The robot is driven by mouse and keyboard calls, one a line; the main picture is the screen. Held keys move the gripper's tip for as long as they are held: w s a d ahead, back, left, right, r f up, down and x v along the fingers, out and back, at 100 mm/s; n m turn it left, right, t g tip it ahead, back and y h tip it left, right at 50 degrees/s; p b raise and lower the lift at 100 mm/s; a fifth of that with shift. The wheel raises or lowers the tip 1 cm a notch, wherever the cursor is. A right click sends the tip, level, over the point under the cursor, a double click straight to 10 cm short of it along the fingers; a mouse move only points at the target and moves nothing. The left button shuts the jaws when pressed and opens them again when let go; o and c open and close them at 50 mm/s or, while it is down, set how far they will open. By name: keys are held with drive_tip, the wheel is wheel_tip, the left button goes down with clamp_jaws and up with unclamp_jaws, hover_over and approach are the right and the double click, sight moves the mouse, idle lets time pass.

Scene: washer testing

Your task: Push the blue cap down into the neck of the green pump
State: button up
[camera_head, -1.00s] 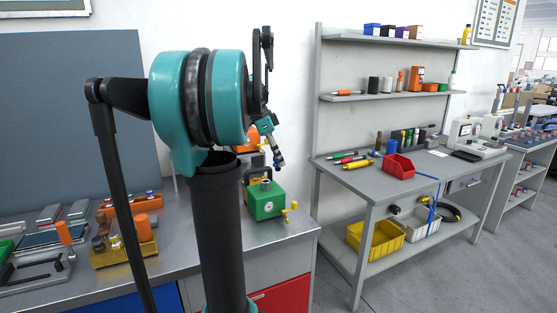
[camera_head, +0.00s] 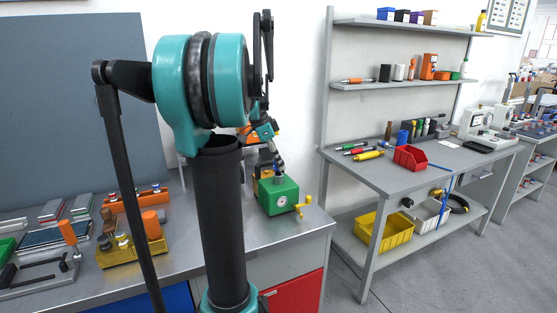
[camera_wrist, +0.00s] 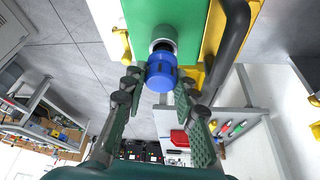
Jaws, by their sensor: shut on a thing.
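The green pump (camera_head: 281,198) stands on the grey bench right of my arm, with a yellow tap on its side. In the wrist view its green body (camera_wrist: 167,14) is at the top, with the round grey neck (camera_wrist: 163,40) showing a dark opening. My gripper (camera_wrist: 158,78) is shut on the blue cap (camera_wrist: 161,74), one finger on each side. The cap is right by the neck and overlaps its edge in this view; I cannot tell if it touches. In the head view my gripper (camera_head: 278,172) is just above the pump's top, where the cap is hard to make out.
Left on the bench are a yellow tray (camera_head: 128,254) and an orange holder (camera_head: 150,197). A second workbench at the right carries a red bin (camera_head: 410,157), with a yellow bin (camera_head: 384,233) on its lower shelf. Bare bench top lies in front of the pump.

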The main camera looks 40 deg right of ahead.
drive_tip(key=shift+f, duration=0.2)
drive_tip(key=shift+f, duration=0.3)
drive_tip(key=shift+f, duration=0.25)
drive_tip(key=o, duration=1)
drive_tip(key=v, duration=1.2)
